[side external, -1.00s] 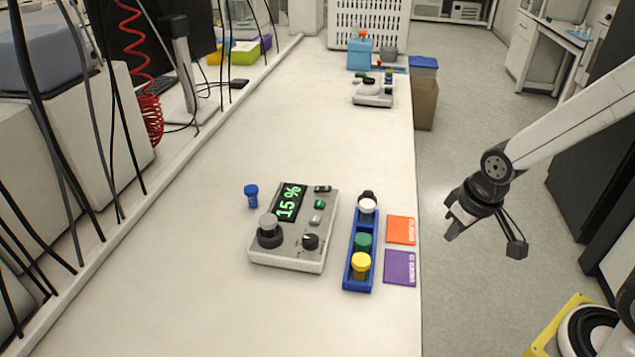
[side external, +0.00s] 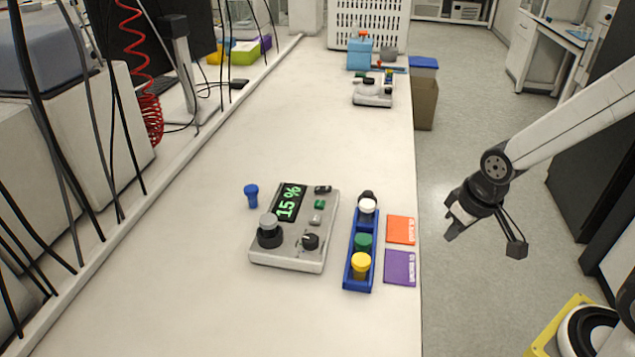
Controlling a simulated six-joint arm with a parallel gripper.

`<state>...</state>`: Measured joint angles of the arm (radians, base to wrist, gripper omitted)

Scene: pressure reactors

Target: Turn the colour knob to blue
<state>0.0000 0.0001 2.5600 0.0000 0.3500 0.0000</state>
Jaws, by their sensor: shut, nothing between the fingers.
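The grey-white reactor unit (side external: 288,262) lies on the bench with a lit display (side external: 288,203) that reads 15 %. A small black knob (side external: 310,241) with a pale pointer mark sits at its lower right; no colour marking around it is legible. A grey-capped vessel (side external: 269,226) in a black collar sits at its lower left. Small green and black buttons show on its upper right. My gripper (side external: 456,227) hangs over the floor right of the bench, well apart from the reactor unit. It is shut and empty.
A blue rack (side external: 348,277) right of the reactor unit holds white-, green- and yellow-capped vials. A blue-capped vial (side external: 251,195) stands to the unit's left. Orange (side external: 401,230) and purple (side external: 400,268) cards lie by the bench edge. Another device (side external: 373,96) stands farther back; the bench between is clear.

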